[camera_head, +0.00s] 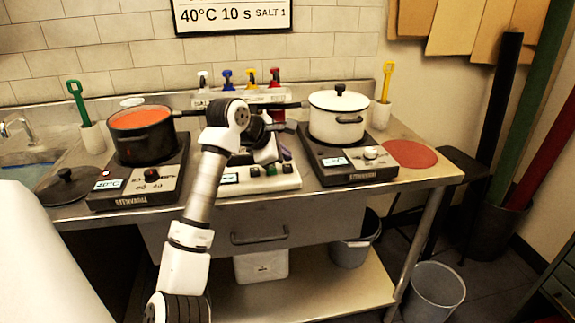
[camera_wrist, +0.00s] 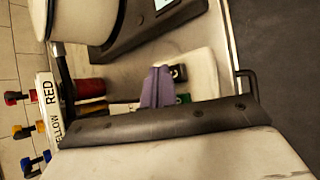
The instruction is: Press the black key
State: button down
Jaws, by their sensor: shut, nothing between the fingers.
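The black key (camera_head: 287,168) is at the right end of a row of keys on the white console (camera_head: 236,188) between the two burners. In the wrist view the black key (camera_wrist: 179,73) shows just right of my fingertips, with the green key below it. My gripper (camera_wrist: 160,69) has its purple-grey fingers shut together and empty over the console. In the head view my gripper (camera_head: 286,154) is just behind the row of keys, partly hidden by my arm. I cannot tell whether the fingertips touch the console.
A black pot (camera_head: 141,134) with red contents stands on the left burner, and a lidded white pot (camera_head: 337,115) on the right burner. Colored-top bottles (camera_head: 250,79) stand in a rack behind the console. A red round mat (camera_head: 410,153) lies at the right.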

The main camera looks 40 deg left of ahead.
aim_at(284, 168)
jog(key=shift+r+p, duration=1.25)
jog(key=shift+r, duration=1.2)
